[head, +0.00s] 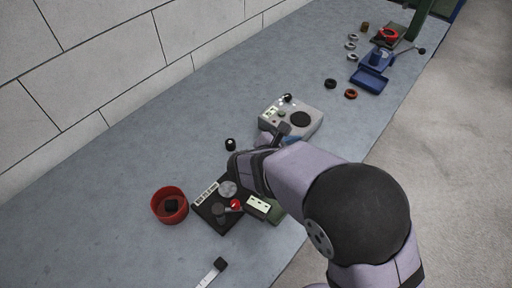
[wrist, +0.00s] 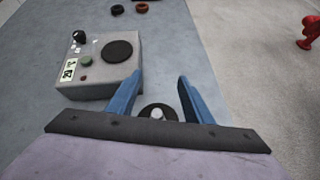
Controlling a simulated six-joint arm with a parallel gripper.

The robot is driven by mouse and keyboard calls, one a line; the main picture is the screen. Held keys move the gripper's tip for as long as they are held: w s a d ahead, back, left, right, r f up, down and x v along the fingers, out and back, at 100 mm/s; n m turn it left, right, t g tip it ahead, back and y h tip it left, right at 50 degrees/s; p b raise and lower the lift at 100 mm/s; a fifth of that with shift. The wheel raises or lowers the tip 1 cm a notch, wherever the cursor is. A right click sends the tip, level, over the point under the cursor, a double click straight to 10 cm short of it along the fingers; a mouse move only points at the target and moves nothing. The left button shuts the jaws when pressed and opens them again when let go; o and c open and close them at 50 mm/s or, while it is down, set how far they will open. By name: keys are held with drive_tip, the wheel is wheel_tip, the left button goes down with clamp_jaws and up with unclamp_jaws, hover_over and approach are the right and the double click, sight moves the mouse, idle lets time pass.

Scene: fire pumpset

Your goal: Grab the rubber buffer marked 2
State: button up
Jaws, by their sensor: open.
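My gripper (wrist: 160,76) is open in the wrist view, its two blue fingers apart with bench surface showing between them. A round black piece with a pale centre (wrist: 157,113) shows between the finger bases, partly covered by the gripper's dark bar. I cannot read a number on it or tell whether it is a rubber buffer. In the head view my gripper (head: 288,137) is beside the near side of the grey box and partly hidden by my arm. A small black cylinder with a white mark (head: 230,144) stands left of it; its mark is unreadable.
The grey box with a black disc (head: 303,118), also in the wrist view (wrist: 100,70), stands close to my fingers. A black fixture plate (head: 208,212) and red bowl (head: 169,206) are nearer. Rings and a blue vise (head: 370,78) lie farther along the bench.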

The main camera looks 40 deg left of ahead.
sight(229, 144)
drive_tip(key=s+a+n+y, duration=0.1)
drive_tip(key=s+a, duration=0.1)
drive_tip(key=a, duration=0.1)
drive_tip(key=s+a+f+n+y, duration=0.1)
drive_tip(key=a+n, duration=0.1)
drive_tip(key=a, duration=0.1)
drive_tip(key=s+a+n+t+y+b, duration=0.1)
drive_tip(key=s+a, duration=0.1)
drive_tip(key=a, duration=0.1)
drive_tip(key=shift+s+a+f+n, duration=0.2)
drive_tip(key=shift+s+a+n, duration=0.1)
drive_tip(key=shift+s+a, duration=0.1)
drive_tip(key=s+a+n+y, duration=0.1)
drive_tip(key=s+a, duration=0.1)
drive_tip(key=s+a+f+n+y+b, duration=0.1)
drive_tip(key=s+a, duration=0.2)
drive_tip(key=s+a+f+y+b, duration=0.1)
drive_tip(key=s+a, duration=0.1)
drive_tip(key=s, duration=0.1)
drive_tip(key=shift+s+a+f+n, duration=0.2)
drive_tip(key=shift+a+n, duration=0.05)
drive_tip(key=shift+n, duration=0.15)
drive_tip(key=shift+a+p+x, duration=0.2)
drive_tip(key=shift+p+x, duration=0.85)
drive_tip(key=shift+x, duration=2.65)
drive_tip(key=shift+r, duration=0.2)
drive_tip(key=c, duration=1.1)
